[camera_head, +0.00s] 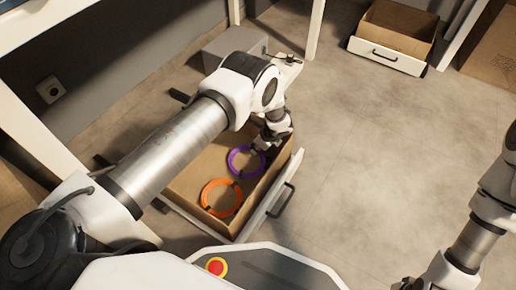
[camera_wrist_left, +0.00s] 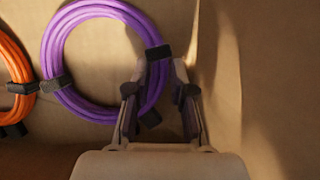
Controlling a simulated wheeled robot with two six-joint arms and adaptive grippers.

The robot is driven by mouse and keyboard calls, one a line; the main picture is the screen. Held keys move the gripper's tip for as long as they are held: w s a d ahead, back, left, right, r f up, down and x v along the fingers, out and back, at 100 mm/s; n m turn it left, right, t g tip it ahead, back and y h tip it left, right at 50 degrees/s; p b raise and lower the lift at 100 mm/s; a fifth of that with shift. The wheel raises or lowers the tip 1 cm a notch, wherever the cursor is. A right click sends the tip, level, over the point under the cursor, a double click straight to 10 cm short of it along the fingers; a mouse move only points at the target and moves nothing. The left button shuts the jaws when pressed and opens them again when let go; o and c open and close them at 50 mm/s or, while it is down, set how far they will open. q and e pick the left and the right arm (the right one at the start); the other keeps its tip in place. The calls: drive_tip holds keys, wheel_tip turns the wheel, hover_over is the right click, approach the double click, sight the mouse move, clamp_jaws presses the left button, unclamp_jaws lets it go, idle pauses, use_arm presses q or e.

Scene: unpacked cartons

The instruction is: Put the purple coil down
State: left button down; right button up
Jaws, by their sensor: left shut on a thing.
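The purple coil (camera_head: 246,161) is a ring of cable with dark ties, inside an open drawer (camera_head: 184,187) with a brown interior. My left gripper (camera_head: 266,143) reaches down into the drawer at the coil's far right side. In the left wrist view, its fingers (camera_wrist_left: 160,82) straddle the right side of the purple coil (camera_wrist_left: 52,70) and are shut on it, close to a dark tie. The coil looks flat and close to the drawer floor; I cannot tell whether it touches. My right arm is at the lower right, its gripper out of frame.
An orange coil (camera_head: 221,197) lies in the drawer next to the purple coil; it also shows in the left wrist view (camera_wrist_left: 15,70). The drawer's white front with a dark handle (camera_head: 281,200) faces right. Another open drawer (camera_head: 393,37) stands at the back. The floor between is clear.

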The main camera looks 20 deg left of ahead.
use_arm(q)
drive_tip(key=shift+f, duration=0.2)
drive_tip(key=c, duration=1)
unclamp_jaws()
drive_tip(key=shift+r, duration=0.1)
drive_tip(key=shift+r, duration=0.2)
drive_tip(key=shift+p+v, duration=3.15)
drive_tip(key=shift+v, duration=2.8)
